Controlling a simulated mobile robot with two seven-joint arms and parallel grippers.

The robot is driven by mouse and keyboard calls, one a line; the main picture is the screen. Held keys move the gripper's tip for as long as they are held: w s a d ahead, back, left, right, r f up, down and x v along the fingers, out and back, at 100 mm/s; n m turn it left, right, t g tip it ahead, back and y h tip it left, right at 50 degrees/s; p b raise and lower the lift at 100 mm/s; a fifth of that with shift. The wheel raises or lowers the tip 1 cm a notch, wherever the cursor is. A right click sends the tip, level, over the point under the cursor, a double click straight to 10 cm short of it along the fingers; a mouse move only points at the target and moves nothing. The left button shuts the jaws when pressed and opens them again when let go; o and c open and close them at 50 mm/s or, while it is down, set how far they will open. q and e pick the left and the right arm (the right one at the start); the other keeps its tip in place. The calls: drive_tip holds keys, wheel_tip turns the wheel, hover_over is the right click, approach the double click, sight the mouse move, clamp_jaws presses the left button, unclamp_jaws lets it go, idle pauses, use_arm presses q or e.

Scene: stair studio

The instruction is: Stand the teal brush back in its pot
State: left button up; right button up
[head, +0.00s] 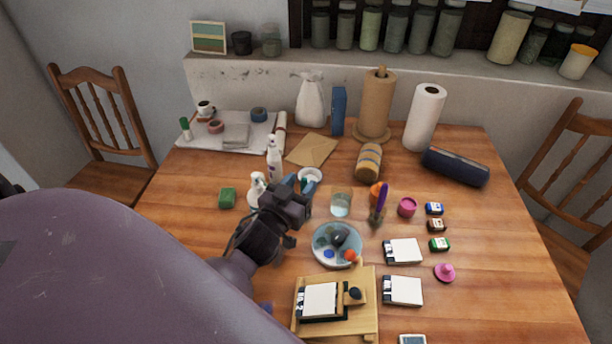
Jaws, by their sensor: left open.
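My left gripper (298,188) is open over the middle-left of the table, beside a small white round dish or roll (311,174). Bluish parts show at its tip; I cannot tell whether any of this is a brush. I cannot clearly make out the teal brush; it may be hidden by my left arm or too small. A small pot (376,217) right of the water glass holds upright purple and orange items. It stands apart from my gripper, to its right. My right gripper is not in view.
A water glass (341,203) and a round palette dish (324,240) stand close right of my left gripper. Spray bottles (274,160) stand behind it. A wooden board (368,318) lies in front. Paper rolls (425,118) stand at the back.

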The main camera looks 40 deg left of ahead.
use_arm(q)
drive_tip(key=s+d, duration=0.1)
drive_tip(key=s, duration=0.7)
drive_tip(key=shift+d, duration=0.15)
idle(0.4)
